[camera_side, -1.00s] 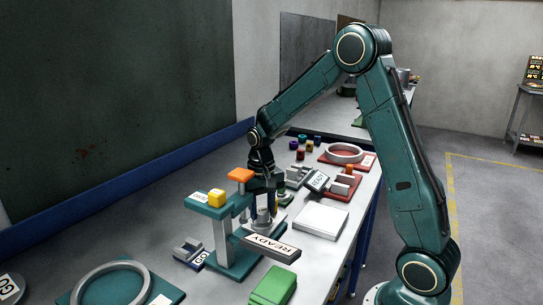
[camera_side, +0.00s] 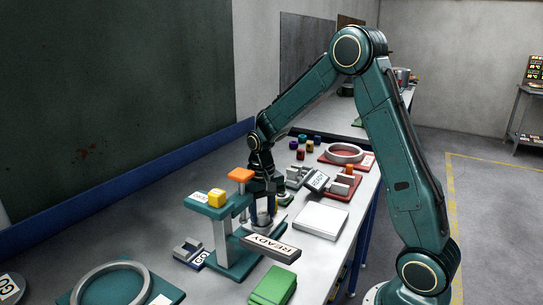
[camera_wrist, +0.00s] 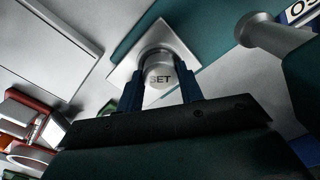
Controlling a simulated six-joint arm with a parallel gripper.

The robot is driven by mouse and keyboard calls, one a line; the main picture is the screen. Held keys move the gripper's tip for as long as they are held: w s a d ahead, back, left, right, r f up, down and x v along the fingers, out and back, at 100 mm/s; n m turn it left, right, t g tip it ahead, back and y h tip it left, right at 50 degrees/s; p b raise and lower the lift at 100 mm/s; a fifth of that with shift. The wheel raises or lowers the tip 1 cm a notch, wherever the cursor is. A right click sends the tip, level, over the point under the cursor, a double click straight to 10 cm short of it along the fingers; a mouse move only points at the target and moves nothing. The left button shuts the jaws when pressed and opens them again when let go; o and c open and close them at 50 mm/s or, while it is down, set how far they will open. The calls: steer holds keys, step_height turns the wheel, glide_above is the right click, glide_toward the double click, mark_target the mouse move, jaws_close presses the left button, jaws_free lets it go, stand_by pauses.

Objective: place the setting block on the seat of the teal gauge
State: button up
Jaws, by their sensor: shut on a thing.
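The setting block is a silver cylinder marked SET (camera_wrist: 158,78), held between the two dark blue fingers of my gripper (camera_wrist: 161,88) in the wrist view. Behind it in that view lies a pale square plate (camera_wrist: 178,32) on a teal surface. I cannot tell whether the block touches the plate. In the side view my gripper (camera_side: 268,206) points down beside the teal gauge (camera_side: 238,262), with the block (camera_side: 263,219) low at its tips and partly hidden.
A red gauge (camera_side: 338,190) with its own READY bar stands behind. A white slab (camera_side: 319,221) lies to the right, a green block (camera_side: 273,286) in front. A grey ring (camera_side: 110,287) on a teal plate is at front left. Several small coloured pieces lie at the back.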

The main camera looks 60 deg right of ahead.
steer(key=shift+f, duration=0.1)
steer(key=o, duration=1.1)
step_height(320, 180, up, 14)
stand_by(0.5)
